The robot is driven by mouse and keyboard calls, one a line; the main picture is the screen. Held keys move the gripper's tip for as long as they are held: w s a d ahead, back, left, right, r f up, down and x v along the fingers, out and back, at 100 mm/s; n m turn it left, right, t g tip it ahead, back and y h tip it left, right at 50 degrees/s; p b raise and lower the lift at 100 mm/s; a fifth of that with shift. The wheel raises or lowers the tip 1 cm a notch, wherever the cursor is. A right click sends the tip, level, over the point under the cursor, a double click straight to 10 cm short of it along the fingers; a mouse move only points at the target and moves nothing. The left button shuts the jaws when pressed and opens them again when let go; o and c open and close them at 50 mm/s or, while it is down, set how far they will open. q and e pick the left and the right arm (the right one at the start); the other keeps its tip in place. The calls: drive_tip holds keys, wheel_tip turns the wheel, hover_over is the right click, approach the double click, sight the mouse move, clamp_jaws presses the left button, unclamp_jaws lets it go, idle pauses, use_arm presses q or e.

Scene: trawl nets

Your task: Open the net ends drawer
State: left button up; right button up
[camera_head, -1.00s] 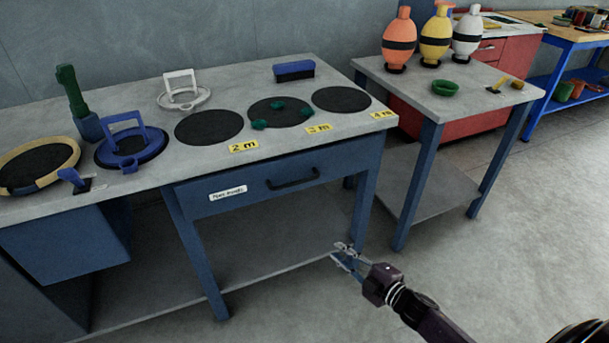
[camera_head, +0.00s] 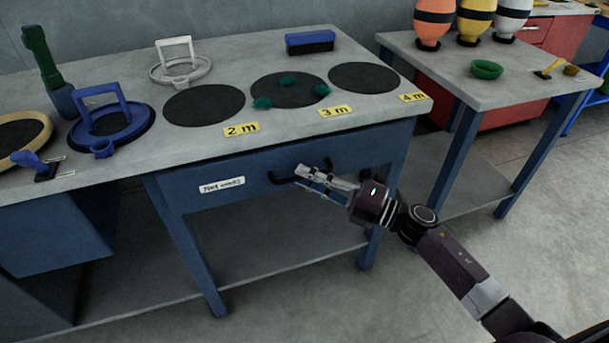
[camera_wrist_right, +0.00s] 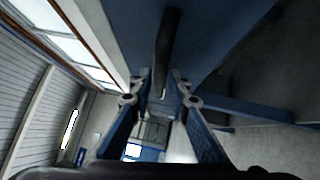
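The blue drawer front (camera_head: 255,174), with a white label (camera_head: 222,186) that seems to read "Net ends", sits under the grey bench top and looks closed. Its dark bar handle (camera_head: 278,179) is partly hidden by my right gripper (camera_head: 306,177). The right gripper is at the handle, coming from the front right, with its fingertips apart. In the right wrist view the dark handle (camera_wrist_right: 168,45) runs lengthwise at the gap between the fingertips (camera_wrist_right: 160,86); I cannot tell whether they touch it. My left gripper is not in view.
The grey bench top (camera_head: 255,150) carries a blue ring tool (camera_head: 110,122), black discs and a blue brush (camera_head: 310,43). The floor in front is clear.

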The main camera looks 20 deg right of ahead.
drive_tip(key=shift+w+a+r, duration=0.1)
drive_tip(key=shift+w+a, duration=0.2)
drive_tip(key=shift+a, duration=0.1)
drive_tip(key=shift+c, duration=0.5)
clamp_jaws()
